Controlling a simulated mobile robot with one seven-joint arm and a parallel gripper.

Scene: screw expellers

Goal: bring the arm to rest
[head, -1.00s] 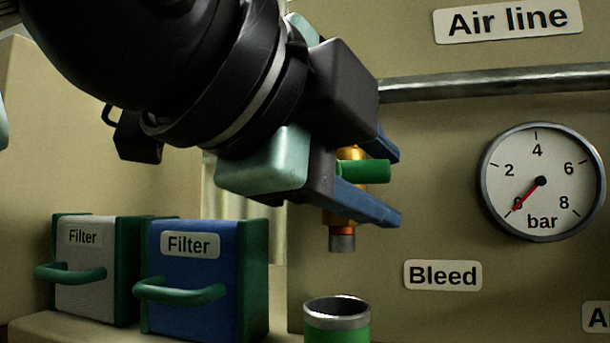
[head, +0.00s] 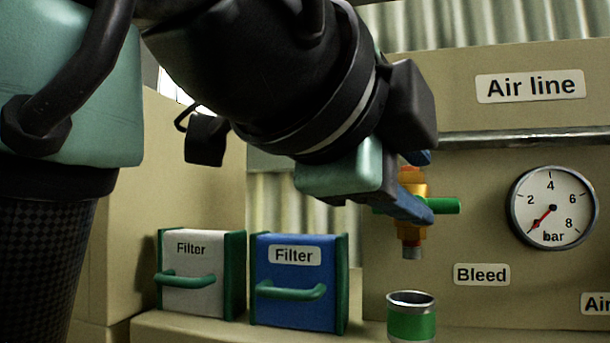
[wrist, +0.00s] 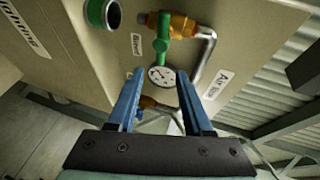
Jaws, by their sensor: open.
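My gripper (head: 428,187) is open and empty, with its blue fingers to the left of and in front of the bleed valve. In the wrist view the fingers (wrist: 158,78) are spread apart with nothing held between them. The brass bleed valve (head: 411,236) points down on the panel, and its green handle (head: 446,205) lies crosswise. The fingers partly hide the valve in the head view. In the wrist view the valve (wrist: 182,26) and its green handle (wrist: 161,32) are beyond the fingertips, apart from them.
An open green-banded cup (head: 411,324) stands below the valve. A pressure gauge (head: 552,208) reads near 0 bar. A grey pipe (head: 510,138) runs across the panel. A white filter (head: 196,262) and a blue filter (head: 293,270) with green handles stand left on a ledge.

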